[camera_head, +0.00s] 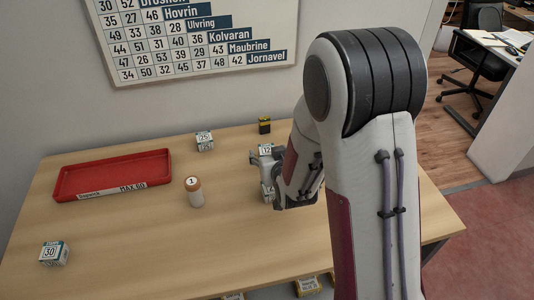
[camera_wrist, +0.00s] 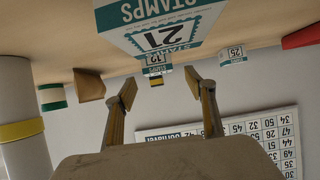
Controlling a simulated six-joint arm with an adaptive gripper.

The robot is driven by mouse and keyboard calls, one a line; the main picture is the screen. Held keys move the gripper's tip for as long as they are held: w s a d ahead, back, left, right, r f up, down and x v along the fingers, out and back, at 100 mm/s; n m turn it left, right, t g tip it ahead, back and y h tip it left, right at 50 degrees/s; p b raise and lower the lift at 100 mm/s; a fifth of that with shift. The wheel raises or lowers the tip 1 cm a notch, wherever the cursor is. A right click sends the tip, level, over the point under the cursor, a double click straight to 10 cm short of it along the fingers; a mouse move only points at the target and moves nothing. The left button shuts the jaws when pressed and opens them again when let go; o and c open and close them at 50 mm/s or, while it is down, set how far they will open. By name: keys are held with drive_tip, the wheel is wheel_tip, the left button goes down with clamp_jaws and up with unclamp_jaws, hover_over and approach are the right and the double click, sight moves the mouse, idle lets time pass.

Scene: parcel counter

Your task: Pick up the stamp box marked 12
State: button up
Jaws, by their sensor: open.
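The stamp box marked 12 (camera_head: 266,149) is a small white box with teal print on the table, partly covered by my gripper (camera_head: 262,166). My arm hides part of the table to the right.
Box 25 (camera_head: 204,140) and a black-and-yellow object (camera_head: 264,125) stand behind. A white bottle marked 1 (camera_head: 195,192) is to the left. A red tray (camera_head: 70,187) and box 30 (camera_head: 54,253) are farther left. The wrist view shows a pale column (camera_wrist: 20,120) at the left.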

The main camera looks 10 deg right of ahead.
sight(267, 150)
drive_tip(key=shift+x, duration=1.6)
drive_tip(key=shift+d, duration=0.15)
drive_tip(key=c, duration=1.3)
